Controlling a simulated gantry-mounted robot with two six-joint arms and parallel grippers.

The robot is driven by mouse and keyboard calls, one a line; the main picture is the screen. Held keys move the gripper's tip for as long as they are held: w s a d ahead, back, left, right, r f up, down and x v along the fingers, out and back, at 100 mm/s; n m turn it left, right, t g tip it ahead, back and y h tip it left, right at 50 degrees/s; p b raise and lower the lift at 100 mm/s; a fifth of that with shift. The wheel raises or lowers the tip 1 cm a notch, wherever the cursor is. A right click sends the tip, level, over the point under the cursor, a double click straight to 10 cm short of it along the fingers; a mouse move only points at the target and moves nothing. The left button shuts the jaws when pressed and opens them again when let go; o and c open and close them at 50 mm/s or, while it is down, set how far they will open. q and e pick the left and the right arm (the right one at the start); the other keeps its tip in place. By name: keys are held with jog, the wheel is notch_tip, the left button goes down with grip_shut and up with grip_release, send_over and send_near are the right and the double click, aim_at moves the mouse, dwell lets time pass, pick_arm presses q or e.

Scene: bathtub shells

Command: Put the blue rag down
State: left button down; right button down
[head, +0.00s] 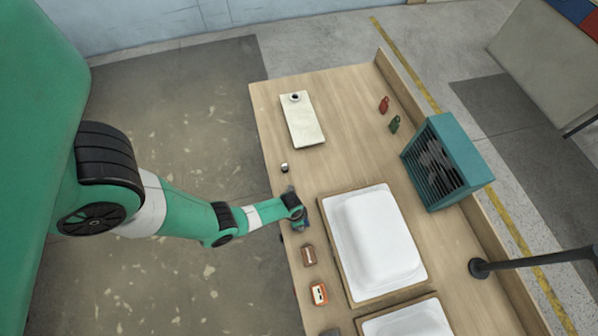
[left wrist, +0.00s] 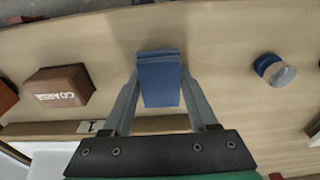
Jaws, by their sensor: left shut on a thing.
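The blue rag (left wrist: 158,82) is a folded blue block between the two grey fingers of my left gripper (left wrist: 160,70) in the left wrist view. The fingers press on its sides. In the head view my left gripper (head: 300,220) is low over the left edge of the wooden table, left of the upper white tub shell. The rag is mostly hidden there by the gripper and arm. I cannot tell whether the rag touches the table. My right gripper does not show.
The white tub shell (head: 372,240) sits in a wooden frame. A brown block (head: 308,255) and an orange box (head: 319,293) are below my gripper. A small round jar (head: 284,168) stands above it. Bare tabletop lies between.

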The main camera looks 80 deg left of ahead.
pick_arm(q)
jog(key=c, duration=0.5)
grip_release()
jog(key=shift+f, duration=0.1)
jog(key=shift+c, duration=0.2)
jog(key=o, duration=0.4)
jog(key=shift+d, duration=0.15)
jog(key=shift+c, duration=0.2)
notch_tip(320, 180, up, 12)
jog(key=s+p, duration=0.1)
jog(key=p, duration=1.1)
jog(key=shift+s, duration=0.25)
